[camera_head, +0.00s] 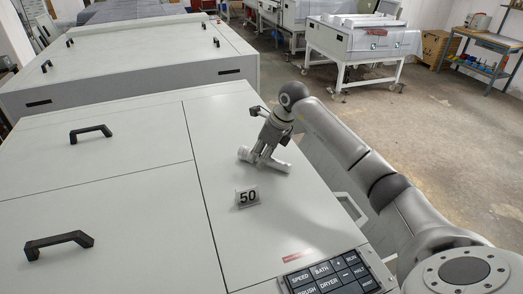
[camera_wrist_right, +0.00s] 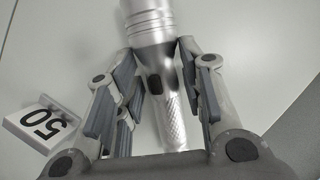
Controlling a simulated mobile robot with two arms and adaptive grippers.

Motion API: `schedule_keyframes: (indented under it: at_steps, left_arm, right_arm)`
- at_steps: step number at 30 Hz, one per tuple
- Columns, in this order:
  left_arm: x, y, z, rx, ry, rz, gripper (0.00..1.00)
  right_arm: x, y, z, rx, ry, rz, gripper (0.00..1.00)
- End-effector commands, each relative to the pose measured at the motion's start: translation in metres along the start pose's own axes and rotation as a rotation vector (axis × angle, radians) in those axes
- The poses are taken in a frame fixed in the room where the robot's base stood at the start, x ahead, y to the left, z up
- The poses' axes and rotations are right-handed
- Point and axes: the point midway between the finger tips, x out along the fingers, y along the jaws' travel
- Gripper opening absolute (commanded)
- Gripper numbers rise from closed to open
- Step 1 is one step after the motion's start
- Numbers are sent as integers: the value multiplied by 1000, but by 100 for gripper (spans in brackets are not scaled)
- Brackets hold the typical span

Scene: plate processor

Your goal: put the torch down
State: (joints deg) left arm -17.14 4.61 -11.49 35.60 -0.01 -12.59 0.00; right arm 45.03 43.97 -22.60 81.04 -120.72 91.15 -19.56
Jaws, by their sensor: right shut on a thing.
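The silver torch (camera_head: 281,166) is at the far right part of the light grey machine top in the head view, lying or held just at its surface; I cannot tell if it touches. My right gripper (camera_head: 262,158) is shut on it from above. In the right wrist view the torch (camera_wrist_right: 148,20) runs between the fingers of the right gripper (camera_wrist_right: 158,85), its wide ribbed head at the top and its knurled handle toward the palm. My left gripper is not in view.
A button panel (camera_head: 330,275) is at the near edge. Black handles (camera_head: 90,133) rise from the lids at left.

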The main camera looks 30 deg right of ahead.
Motion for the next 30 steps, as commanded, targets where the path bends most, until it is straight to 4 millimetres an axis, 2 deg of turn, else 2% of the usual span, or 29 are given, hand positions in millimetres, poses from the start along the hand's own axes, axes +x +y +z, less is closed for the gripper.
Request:
schedule_keyframes:
  at_steps: [7,8,12,13,24,26,30]
  left_arm:
    - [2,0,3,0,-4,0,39]
    - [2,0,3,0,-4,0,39]
    - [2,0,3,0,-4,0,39]
    - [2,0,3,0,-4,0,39]
    - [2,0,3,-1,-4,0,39]
    - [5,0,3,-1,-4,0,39]
    - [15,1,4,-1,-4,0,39]
  right_arm:
    - [1,0,0,0,-1,-1,6]
    - [2,0,-1,0,0,0,39]
    - [1,0,0,0,0,0,57]
    - [1,0,0,0,0,0,58]
    - [-2,0,0,0,-1,-1,58]
    - [-8,-1,0,0,-2,-2,58]
    - [-32,-1,-1,-1,-3,-5,58]
